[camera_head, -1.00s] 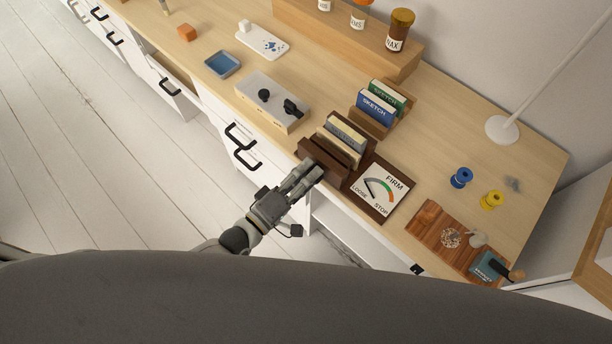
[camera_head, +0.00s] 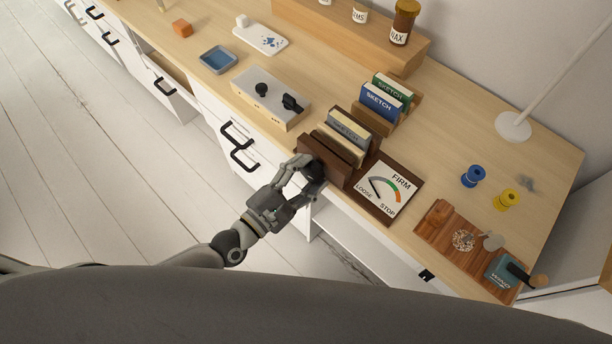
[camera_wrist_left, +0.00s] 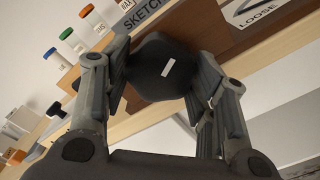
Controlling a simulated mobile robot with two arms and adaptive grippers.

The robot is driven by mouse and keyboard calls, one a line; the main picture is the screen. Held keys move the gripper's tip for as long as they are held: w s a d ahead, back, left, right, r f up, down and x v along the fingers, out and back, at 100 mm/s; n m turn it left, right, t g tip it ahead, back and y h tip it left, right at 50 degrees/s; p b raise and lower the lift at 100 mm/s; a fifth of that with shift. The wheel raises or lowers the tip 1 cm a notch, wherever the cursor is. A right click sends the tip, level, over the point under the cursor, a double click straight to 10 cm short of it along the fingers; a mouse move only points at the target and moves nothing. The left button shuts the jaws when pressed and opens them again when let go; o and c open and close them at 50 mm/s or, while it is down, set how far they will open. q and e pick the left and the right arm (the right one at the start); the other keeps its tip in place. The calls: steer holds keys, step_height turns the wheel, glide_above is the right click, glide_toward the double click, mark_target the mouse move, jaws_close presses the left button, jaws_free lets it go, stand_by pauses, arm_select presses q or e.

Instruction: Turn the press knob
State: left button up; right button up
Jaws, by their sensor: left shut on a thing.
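The press (camera_head: 321,157) is a dark brown wooden frame at the desk's front edge, with books clamped upright in it. Its dial plate (camera_head: 386,188) reads LOOSE, FIRM and STOP; the needle stands toward the left part of the coloured arc. The press knob (camera_wrist_left: 160,68) is black, lobed, with a white line mark that is tilted in the left wrist view. My left gripper (camera_head: 304,172) is at the front of the press, its fingers shut on the knob from both sides. In the head view the fingers mostly hide the knob. My right gripper is not in view.
A grey box with black knobs (camera_head: 270,101) stands left of the press. Books reading SKETCH (camera_head: 383,101) stand behind it. Blue (camera_head: 473,176) and yellow (camera_head: 508,199) spools and a wooden board (camera_head: 437,231) lie to the right. White drawers with black handles (camera_head: 238,148) front the desk.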

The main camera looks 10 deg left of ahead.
arm_select(q)
steer(key=shift+s+f+n+b, duration=0.15)
steer(key=shift+n+b, duration=0.45)
steer(key=shift+n, duration=0.5)
steer(key=o, duration=1)
steer(key=v, duration=1.1)
steer(key=shift+s+a, duration=0.25)
steer(key=shift+s, duration=0.05)
